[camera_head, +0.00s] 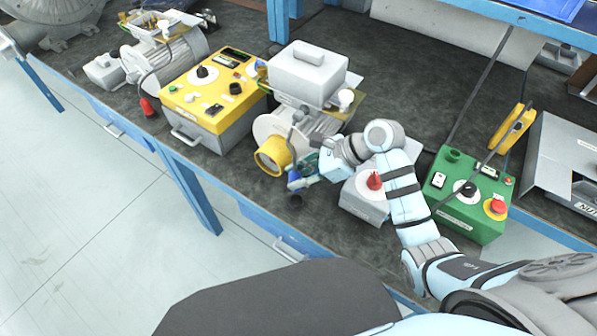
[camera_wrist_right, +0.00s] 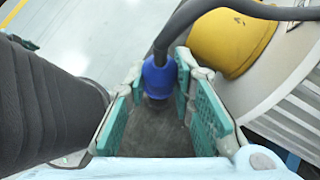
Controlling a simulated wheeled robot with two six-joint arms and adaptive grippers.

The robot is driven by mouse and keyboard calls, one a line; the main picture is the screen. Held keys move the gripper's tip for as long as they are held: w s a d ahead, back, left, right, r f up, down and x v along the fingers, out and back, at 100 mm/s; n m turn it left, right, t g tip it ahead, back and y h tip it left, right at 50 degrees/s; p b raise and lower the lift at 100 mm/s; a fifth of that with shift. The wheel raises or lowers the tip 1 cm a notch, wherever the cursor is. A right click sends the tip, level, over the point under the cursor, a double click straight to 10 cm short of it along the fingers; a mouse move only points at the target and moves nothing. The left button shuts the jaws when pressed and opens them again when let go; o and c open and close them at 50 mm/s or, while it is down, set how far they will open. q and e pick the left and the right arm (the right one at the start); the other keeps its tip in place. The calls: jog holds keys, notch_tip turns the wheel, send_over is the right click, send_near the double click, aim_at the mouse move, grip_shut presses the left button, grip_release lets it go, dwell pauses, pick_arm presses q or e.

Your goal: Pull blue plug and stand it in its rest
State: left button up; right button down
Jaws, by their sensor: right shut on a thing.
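The blue plug (camera_head: 293,179) is in front of the grey blower motor (camera_head: 318,122), apart from its yellow ring (camera_head: 270,157). My right gripper (camera_head: 303,172) is shut on the plug. In the right wrist view the plug (camera_wrist_right: 159,76) is between the teal finger pads of the gripper (camera_wrist_right: 160,84), near their tips, with a dark cable rising from its top. A small dark round piece (camera_head: 296,201) shows just below the plug on the bench; I cannot tell whether it is the rest or whether they touch. My left gripper is not in view.
A grey box with a red knob (camera_head: 374,181) stands beside my right forearm, and a green control box (camera_head: 468,195) stands right of it. A yellow control box (camera_head: 212,92) is at left. The bench's blue front edge (camera_head: 242,212) is close to the plug.

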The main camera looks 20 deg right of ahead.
jog(key=shift+d, duration=0.15)
notch_tip(320, 180, down, 4)
jog(key=b, duration=0.4)
jog(key=shift+f, duration=0.25)
jog(key=shift+f+b, duration=0.7)
jog(key=shift+b, duration=0.1)
dwell(0.4)
jog(key=c, duration=1.3)
grip_release()
